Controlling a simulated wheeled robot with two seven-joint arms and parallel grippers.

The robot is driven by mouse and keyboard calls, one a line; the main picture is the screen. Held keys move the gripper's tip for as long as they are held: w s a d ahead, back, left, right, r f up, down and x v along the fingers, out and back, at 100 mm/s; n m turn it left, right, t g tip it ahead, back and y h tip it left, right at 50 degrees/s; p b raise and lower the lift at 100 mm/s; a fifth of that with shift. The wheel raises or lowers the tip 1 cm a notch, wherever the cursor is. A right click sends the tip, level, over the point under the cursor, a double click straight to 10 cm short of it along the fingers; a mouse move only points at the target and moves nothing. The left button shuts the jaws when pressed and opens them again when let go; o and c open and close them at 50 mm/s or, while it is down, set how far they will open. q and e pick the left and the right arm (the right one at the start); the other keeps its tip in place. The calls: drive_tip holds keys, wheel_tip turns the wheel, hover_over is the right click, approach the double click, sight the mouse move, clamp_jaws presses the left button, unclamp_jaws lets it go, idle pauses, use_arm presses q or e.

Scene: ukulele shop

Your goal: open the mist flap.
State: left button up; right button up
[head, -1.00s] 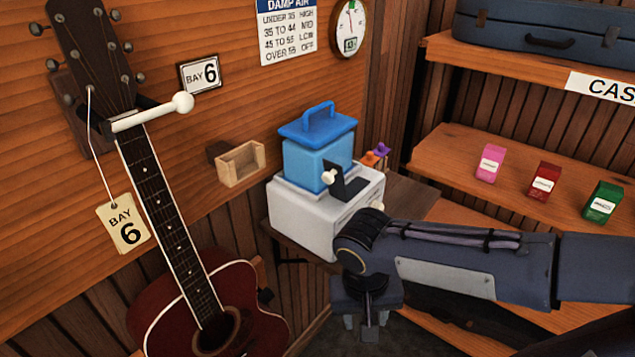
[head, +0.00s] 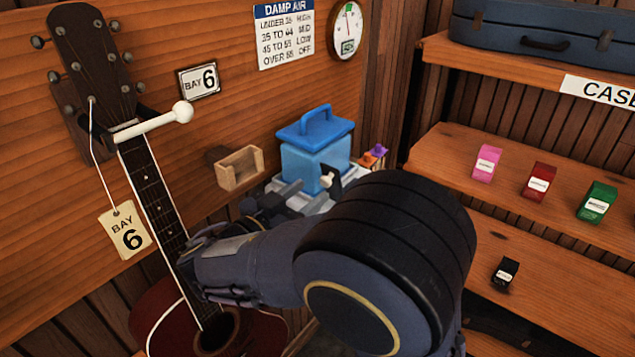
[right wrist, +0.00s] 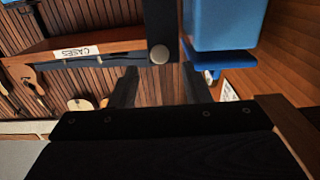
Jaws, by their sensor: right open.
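The mist flap (head: 332,177) is a small black plate with a white knob (head: 326,182) on the front of the humidifier, which has a blue tank (head: 308,163) and a white base. Whether the flap is raised is hard to tell here. My right gripper (head: 303,197) is low in front of the humidifier, mostly behind my own arm. In the right wrist view the two fingers (right wrist: 158,86) are apart and empty. A round pale knob (right wrist: 158,54) on a black bar (right wrist: 160,20) shows between and just beyond them. No contact is visible. My left gripper is not in view.
A red guitar (head: 160,305) hangs at left, close to my right forearm in the picture. A small wooden box (head: 238,168) is on the wall left of the humidifier. Shelves with small coloured packets (head: 540,182) stand at right.

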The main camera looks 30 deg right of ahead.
sight(323, 182)
drive_tip(key=shift+p+x, duration=0.3)
drive_tip(key=shift+x, duration=1.65)
clamp_jaws()
